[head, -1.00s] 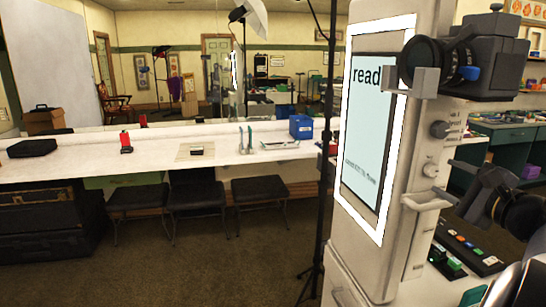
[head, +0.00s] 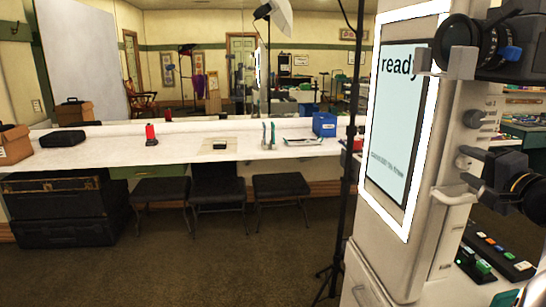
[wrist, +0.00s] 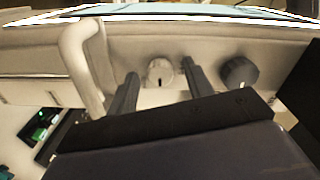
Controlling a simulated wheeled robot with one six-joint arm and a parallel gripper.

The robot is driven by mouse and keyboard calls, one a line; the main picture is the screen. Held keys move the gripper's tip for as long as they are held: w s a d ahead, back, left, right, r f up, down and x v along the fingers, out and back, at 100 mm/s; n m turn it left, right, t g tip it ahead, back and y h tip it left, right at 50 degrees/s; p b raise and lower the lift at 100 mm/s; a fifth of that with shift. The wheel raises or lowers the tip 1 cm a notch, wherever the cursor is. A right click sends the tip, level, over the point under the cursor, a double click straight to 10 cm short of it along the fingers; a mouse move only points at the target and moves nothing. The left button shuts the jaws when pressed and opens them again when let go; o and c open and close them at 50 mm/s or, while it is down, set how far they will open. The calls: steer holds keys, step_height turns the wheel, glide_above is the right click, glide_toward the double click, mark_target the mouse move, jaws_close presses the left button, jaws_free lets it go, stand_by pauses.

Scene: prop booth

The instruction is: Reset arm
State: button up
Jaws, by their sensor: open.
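In the wrist view my gripper (wrist: 160,76) is open and empty, its two dark fingers apart. A pale round lock with a dark slot (wrist: 160,73) shows between the fingertips, on the face of the booth; I cannot tell how far off it is. A dark knob (wrist: 238,72) sits right of the fingers and a pale bar handle (wrist: 84,60) sits left of them. In the head view the booth (head: 375,245) stands at the right with a lit screen reading "ready" (head: 402,120).
A camera-like device (head: 470,45) is bracketed to the booth's upper side. A panel with coloured buttons (head: 500,255) lies low at right. A black stand pole (head: 350,160) rises left of the booth. A long white counter (head: 100,155) with stools runs behind; the floor (head: 240,265) before it is open.

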steer(key=n, duration=0.4)
steer(key=shift+n, duration=0.3)
steer(key=n+p, duration=0.1)
steer(key=n, duration=0.3)
steer(key=shift+p, duration=0.35)
steer(key=shift+n, duration=0.3)
steer(key=shift+s+d+f, duration=0.1)
steer(key=shift+s, duration=0.55)
